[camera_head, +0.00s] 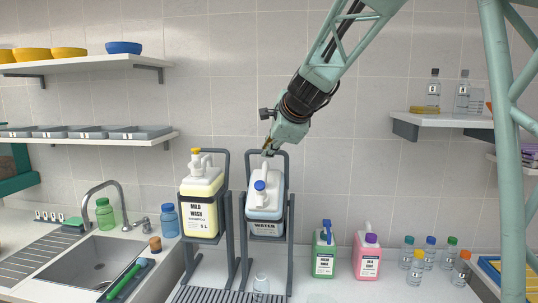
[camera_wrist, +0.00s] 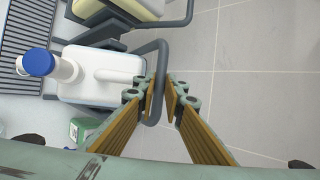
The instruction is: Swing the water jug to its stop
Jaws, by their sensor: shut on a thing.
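The water jug (camera_head: 265,201), white with a blue cap and a "WATER" label, sits in a dark grey tilting cradle (camera_head: 290,217). It looks roughly upright in the head view. My gripper (camera_head: 268,151) is at the top of that cradle's frame, above and behind the jug. In the wrist view the jug (camera_wrist: 105,76) lies left of my gripper (camera_wrist: 161,92), whose fingers are shut on the grey cradle bar (camera_wrist: 160,55). The jug itself is not between the fingers. The cradle's pivot and stop are not clear to see.
A yellow "Mild Wash" jug (camera_head: 202,203) stands in a similar cradle just left. A clear bottle (camera_head: 261,284) stands in front, by a slatted drain (camera_head: 212,296). Green (camera_head: 324,250) and pink (camera_head: 367,254) jugs stand to the right. A sink (camera_head: 95,263) is at left.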

